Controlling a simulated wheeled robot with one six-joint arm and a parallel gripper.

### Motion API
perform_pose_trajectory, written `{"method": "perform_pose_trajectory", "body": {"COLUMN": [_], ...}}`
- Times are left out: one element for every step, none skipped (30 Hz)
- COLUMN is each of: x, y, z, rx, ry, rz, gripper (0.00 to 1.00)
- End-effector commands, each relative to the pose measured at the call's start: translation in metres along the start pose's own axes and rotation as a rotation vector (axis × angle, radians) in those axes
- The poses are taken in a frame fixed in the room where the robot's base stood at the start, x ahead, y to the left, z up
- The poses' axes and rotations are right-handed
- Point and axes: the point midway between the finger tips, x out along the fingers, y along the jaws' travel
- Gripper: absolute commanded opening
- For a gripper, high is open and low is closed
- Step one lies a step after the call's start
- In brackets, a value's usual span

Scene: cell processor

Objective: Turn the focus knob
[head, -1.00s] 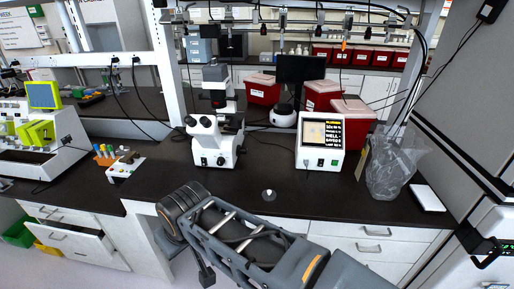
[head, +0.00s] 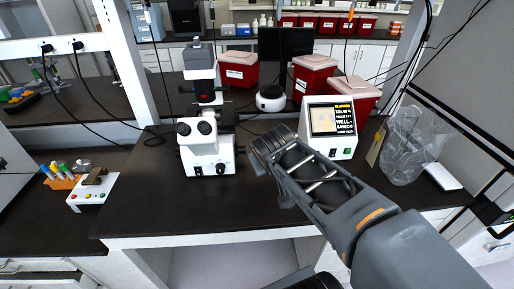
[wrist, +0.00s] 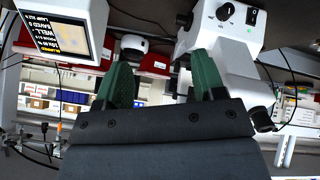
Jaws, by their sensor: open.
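The white microscope (head: 207,158) stands upright on the black bench in the head view, with its two dark eyepieces facing me. In the wrist view the microscope (wrist: 232,70) is upside down at the right. A dark knob (wrist: 184,19) sticks out from its side and seems to be the focus knob.
A white box with a screen (head: 331,127) stands close behind and right of my arm. A clear plastic bag (head: 403,145) is farther right. Red bins (head: 317,77) stand at the back. The bench in front of the microscope (head: 180,212) is clear.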

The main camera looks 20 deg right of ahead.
Motion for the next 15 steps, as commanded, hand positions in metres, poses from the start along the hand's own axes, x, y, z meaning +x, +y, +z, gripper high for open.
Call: {"method": "perform_pose_trajectory", "body": {"x": [0.017,0.025,0.035,0.042,0.05,0.061,0.069,0.078,0.091,0.101,0.111,0.125,0.135,0.145,0.158], "y": [0.016,0.026,0.037,0.044,0.05,0.055,0.057,0.058,0.058,0.057,0.054,0.051,0.047,0.044,0.041], "z": [-0.021,-0.037,-0.057,-0.073,-0.087,-0.105,-0.117,-0.127,-0.138,-0.145,-0.15,-0.153,-0.154,-0.154,-0.152], "rx": [-0.046,-0.083,-0.137,-0.184,-0.234,-0.305,-0.359,-0.415,-0.492,-0.549,-0.606,-0.677,-0.729,-0.777,-0.838], "ry": [0.064,0.112,0.175,0.222,0.267,0.324,0.361,0.395,0.434,0.457,0.477,0.493,0.502,0.506,0.506], "rz": [0.071,0.111,0.157,0.185,0.205,0.221,0.226,0.223,0.211,0.196,0.175,0.14,0.111,0.08,0.037], "gripper": [0.63,0.63,0.63,0.63,0.63,0.63,0.63,0.63,0.63,0.63,0.63,0.63,0.63,0.63,0.63]}}
